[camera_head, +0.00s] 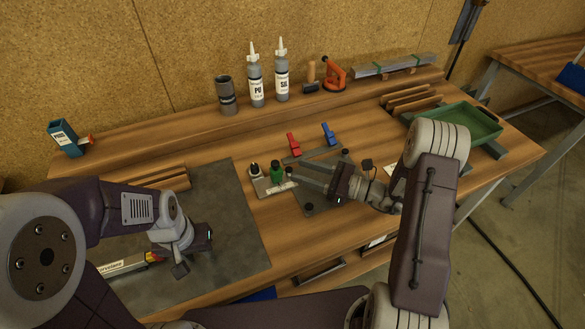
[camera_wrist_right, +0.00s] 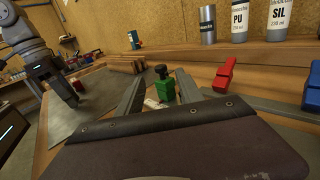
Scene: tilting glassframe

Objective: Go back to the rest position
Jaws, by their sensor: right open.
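My right gripper (camera_head: 297,173) is open over the middle of the workbench, its fingers pointing left toward a small green block-like item (camera_head: 277,171) with a dark knob. In the right wrist view the two fingers (camera_wrist_right: 160,88) stand apart, with the green item (camera_wrist_right: 165,87) beyond the gap between them. Nothing is seen held. My left gripper (camera_head: 190,255) hangs low over the dark grey mat (camera_head: 230,205) at the left. Its fingers are mostly hidden by its own wrist, so its jaw state is unclear.
A red clamp (camera_head: 293,144) and a blue clamp (camera_head: 329,134) stand behind my right gripper. Bottles (camera_head: 256,82) line the back shelf. A green tray (camera_head: 468,122) is at the right. A labelled tube (camera_head: 125,265) lies near my left gripper.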

